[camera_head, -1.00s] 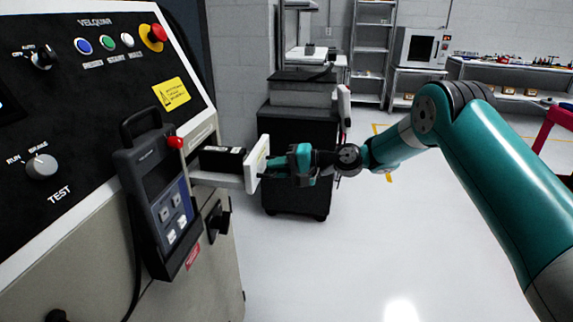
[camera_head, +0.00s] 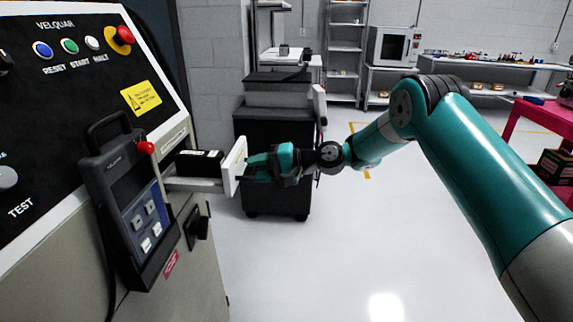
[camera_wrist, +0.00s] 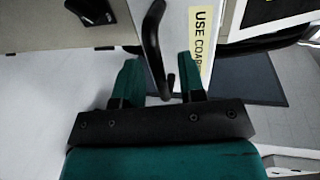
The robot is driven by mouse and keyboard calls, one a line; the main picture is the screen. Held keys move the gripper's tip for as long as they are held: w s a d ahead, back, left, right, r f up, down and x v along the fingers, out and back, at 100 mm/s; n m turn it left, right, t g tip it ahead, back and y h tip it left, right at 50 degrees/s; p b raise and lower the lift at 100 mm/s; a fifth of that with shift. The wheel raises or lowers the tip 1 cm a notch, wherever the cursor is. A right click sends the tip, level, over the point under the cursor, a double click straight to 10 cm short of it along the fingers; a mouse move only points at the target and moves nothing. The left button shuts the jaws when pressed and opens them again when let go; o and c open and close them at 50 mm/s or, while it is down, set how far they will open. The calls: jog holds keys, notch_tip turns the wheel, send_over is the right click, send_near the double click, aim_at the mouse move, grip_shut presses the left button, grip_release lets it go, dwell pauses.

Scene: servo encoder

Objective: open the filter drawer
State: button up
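The filter drawer (camera_head: 235,167) is pulled out of the right side of the machine, with a black box-shaped filter (camera_head: 199,163) lying in it. Its white front panel also shows in the wrist view, with a yellow label (camera_wrist: 201,40) reading "USE COAR…" and a black curved handle (camera_wrist: 153,38). My gripper (camera_head: 256,167) is just in front of the panel. In the wrist view, my gripper's fingers (camera_wrist: 158,75) are spread, one on each side of the handle. A gap shows between the handle and the left finger. Contact with the right finger is not visible.
A handheld pendant (camera_head: 133,205) hangs on the machine's front, left of the drawer. A dark cabinet (camera_head: 275,135) stands behind my gripper. A pink-red cart (camera_head: 520,125) is at the right. The floor (camera_head: 330,260) in front is clear.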

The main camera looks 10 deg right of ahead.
jog(key=b+v, duration=0.2)
jog(key=v, duration=1.4)
jog(key=shift+d+b, duration=0.25)
jog(key=shift+b, duration=0.1)
jog(key=s+a+r+n+g+h+p, duration=0.1)
jog(key=s+a+r+n+g+h, duration=0.15)
jog(key=s+a, duration=0.45)
jog(key=s+a+r+n+g+h, duration=0.1)
jog(key=s+a+r+n+h, duration=0.25)
jog(key=s, duration=0.55)
jog(key=s+d+n+h, duration=0.1)
jog(key=s+n+h, duration=0.1)
jog(key=s, duration=0.7)
jog(key=s+d+n+g+h+p, duration=0.1)
jog(key=s+d+n+h, duration=0.1)
jog(key=s, duration=0.8)
jog(key=shift+n+h, duration=0.3)
